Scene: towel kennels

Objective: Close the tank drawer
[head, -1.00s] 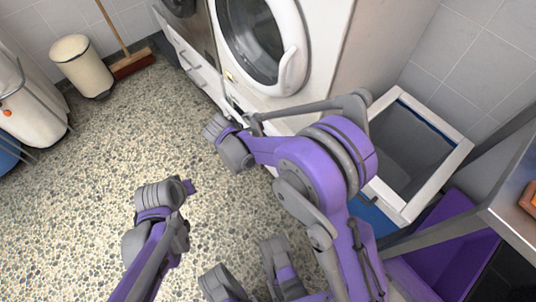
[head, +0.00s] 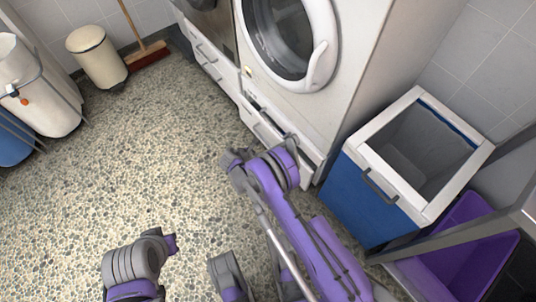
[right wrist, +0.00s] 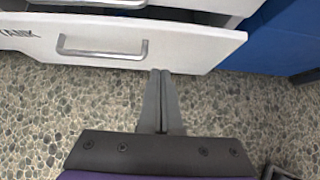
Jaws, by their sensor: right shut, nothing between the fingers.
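The tank drawer (right wrist: 185,48) is white, with TANK lettering and a grey bar handle (right wrist: 103,52) in the right wrist view. It stands partly out, with a dark gap behind its front's top edge. In the head view the drawer row is low under the washer (head: 272,128), partly hidden by my right arm. My right gripper (right wrist: 163,74) is shut and empty. Its tips are at the lower edge of the drawer front, right of the handle; I cannot tell if they touch. In the head view my arm hides this gripper. My left arm shows at lower left, but not its fingers.
A blue bin (head: 347,200) with a white rim and open top stands right of the washer. A cream bin (head: 97,57) and a broom (head: 147,55) stand at the back left. The pebbled floor in the middle is clear.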

